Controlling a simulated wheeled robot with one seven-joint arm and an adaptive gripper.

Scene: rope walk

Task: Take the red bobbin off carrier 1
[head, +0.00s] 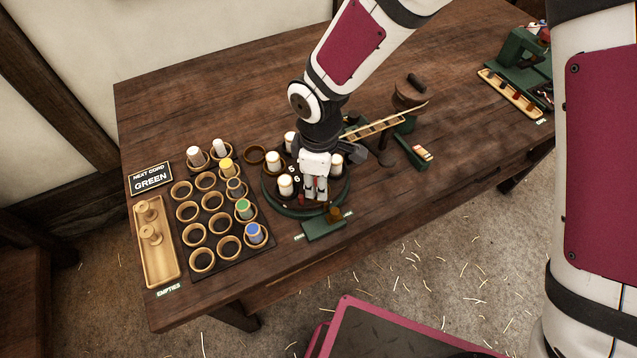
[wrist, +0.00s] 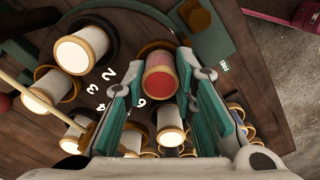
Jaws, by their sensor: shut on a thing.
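My gripper (head: 314,192) points down over the front of the round dark carrier plate (head: 335,205). In the wrist view my gripper (wrist: 162,98) has its green-padded fingers shut on the red bobbin (wrist: 160,78), which shows a red top and a pale rim. In the head view the fingers mostly hide this bobbin. I cannot tell whether it still sits on its carrier or is clear of it. White bobbins, such as one at the plate's left (head: 285,186), stand on other carriers. Numbers 2, 3, 4 and 6 show on the plate in the wrist view; number 1 is hidden.
Left of the plate is a black rack (head: 234,261) of ring holders, several empty, others with white, yellow, green and blue bobbins. A wooden empties tray (head: 170,275) holds two bare bobbins. A sign (head: 150,179) reads "NEXT CORD GREEN". A green block (head: 322,230) stands in front.

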